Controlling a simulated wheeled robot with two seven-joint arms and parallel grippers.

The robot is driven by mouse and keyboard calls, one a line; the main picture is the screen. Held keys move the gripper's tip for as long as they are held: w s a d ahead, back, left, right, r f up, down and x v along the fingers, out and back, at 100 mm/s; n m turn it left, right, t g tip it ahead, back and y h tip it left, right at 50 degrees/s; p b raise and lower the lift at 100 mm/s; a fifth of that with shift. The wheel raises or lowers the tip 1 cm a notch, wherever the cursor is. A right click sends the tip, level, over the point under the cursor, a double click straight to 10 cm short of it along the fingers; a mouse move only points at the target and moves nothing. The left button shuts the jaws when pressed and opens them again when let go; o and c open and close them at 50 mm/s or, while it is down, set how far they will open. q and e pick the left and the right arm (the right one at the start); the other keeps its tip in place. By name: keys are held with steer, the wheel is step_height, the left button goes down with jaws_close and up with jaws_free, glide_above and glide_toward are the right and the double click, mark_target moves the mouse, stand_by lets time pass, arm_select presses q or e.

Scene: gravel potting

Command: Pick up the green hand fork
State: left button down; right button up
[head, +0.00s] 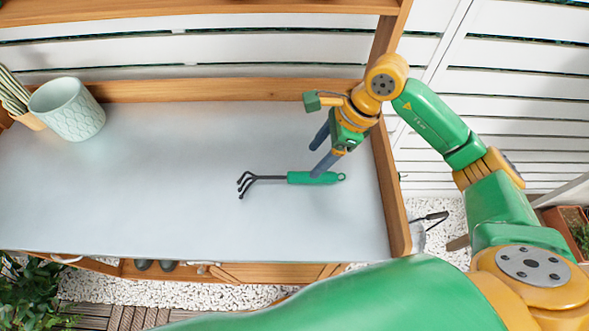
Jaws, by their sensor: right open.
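The green hand fork (314,178) lies flat on the grey bench top, with its dark bent tines to the left and its green handle to the right. My right gripper (321,157) is open, its two dark fingers pointing down and to the left. One fingertip overlaps the handle in the picture; I cannot tell whether it touches. Nothing is between the fingers that I can see. My left gripper is out of view.
The bench top (170,190) is clear across its middle. A pale green patterned pot (70,108) stands at the back left, beside a small pot of sticks (14,95). A wooden side rail (390,190) edges the bench on the right, and a back rail runs behind.

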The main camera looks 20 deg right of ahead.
mark_target(305, 175)
steer(key=shift+s+a+f, duration=0.1)
steer(key=shift+s+f, duration=0.15)
steer(key=shift+f, duration=0.05)
steer(key=p+x, duration=0.3)
steer(key=shift+f, duration=0.35)
steer(key=x, duration=0.3)
steer(key=shift+w, duration=0.15)
jaws_close()
